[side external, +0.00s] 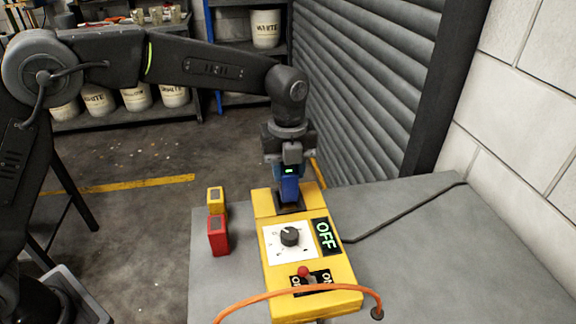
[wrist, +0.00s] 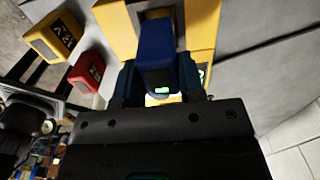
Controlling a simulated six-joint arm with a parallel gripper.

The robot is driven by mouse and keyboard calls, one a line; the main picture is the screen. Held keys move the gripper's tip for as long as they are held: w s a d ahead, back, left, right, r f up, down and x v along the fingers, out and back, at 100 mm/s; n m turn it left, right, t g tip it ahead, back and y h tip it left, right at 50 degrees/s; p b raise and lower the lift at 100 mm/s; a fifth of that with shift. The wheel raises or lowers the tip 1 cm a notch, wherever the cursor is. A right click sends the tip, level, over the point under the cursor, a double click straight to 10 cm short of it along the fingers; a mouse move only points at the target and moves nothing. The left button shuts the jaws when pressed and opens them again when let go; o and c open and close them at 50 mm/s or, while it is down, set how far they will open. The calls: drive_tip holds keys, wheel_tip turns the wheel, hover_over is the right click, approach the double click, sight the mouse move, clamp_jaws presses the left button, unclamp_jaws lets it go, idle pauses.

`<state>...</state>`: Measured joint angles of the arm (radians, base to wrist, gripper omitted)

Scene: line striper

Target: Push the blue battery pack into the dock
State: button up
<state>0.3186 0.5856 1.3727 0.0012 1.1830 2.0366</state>
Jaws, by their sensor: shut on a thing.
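The blue battery pack (side external: 289,188) is upright, with a small green light near its top. Its lower end is at the black dock (side external: 288,208) at the back of the yellow striper box (side external: 310,252). I cannot tell how deep it sits in the dock. My gripper (side external: 289,168) points down and is shut on the upper part of the pack.
A red pack (side external: 219,237) and a yellow pack (side external: 215,200) stand left of the striper box on the grey table (side external: 440,240). The box has a dial (side external: 290,236), an OFF display (side external: 325,236) and a red-tipped switch (side external: 303,271). An orange cable (side external: 250,300) crosses its front.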

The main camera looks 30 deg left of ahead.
drive_tip(key=shift+f, duration=2.05)
idle(1.5)
drive_tip(key=o, duration=1.3)
drive_tip(key=shift+r, duration=3.55)
